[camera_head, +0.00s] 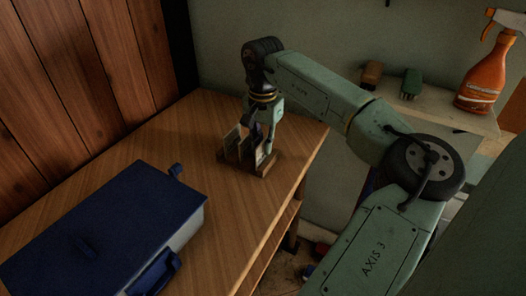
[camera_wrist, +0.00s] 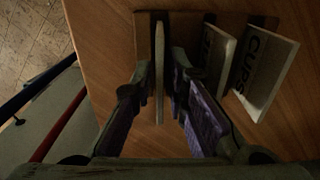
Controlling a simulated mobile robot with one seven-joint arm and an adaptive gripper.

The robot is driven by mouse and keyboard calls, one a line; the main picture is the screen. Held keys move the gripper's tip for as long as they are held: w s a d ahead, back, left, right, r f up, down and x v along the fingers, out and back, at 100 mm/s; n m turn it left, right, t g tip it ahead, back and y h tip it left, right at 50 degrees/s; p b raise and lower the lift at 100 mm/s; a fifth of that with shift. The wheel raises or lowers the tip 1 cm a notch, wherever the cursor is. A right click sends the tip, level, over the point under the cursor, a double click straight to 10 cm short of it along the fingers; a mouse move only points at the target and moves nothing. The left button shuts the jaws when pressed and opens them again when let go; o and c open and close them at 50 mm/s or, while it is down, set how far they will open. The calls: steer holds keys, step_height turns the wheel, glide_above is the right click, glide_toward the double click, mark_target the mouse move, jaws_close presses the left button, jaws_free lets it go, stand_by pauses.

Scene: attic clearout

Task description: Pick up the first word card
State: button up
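A small wooden card holder (camera_head: 264,168) stands on the wooden table near its far right corner, with several cards upright in it. A pale card (camera_head: 232,137) leans at its left. In the wrist view, a card seen edge-on (camera_wrist: 159,70) stands between the fingers of my gripper (camera_wrist: 163,66). The fingers are apart, one on each side of that card, with a gap visible on its right. To the right stand a lettered card (camera_wrist: 218,58) and a card reading "CUPS" (camera_wrist: 264,72). In the head view my gripper (camera_head: 268,132) points down over the holder and partly hides the cards.
A dark blue case (camera_head: 110,225) with handles lies on the table (camera_head: 222,215) at the front left. A shelf (camera_head: 435,105) at the back right bears an orange spray bottle (camera_head: 485,75), a green brush (camera_head: 411,84) and a brown one (camera_head: 372,74). The table edge is close to the holder.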

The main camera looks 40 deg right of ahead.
jaws_close()
steer(key=shift+r, duration=0.15)
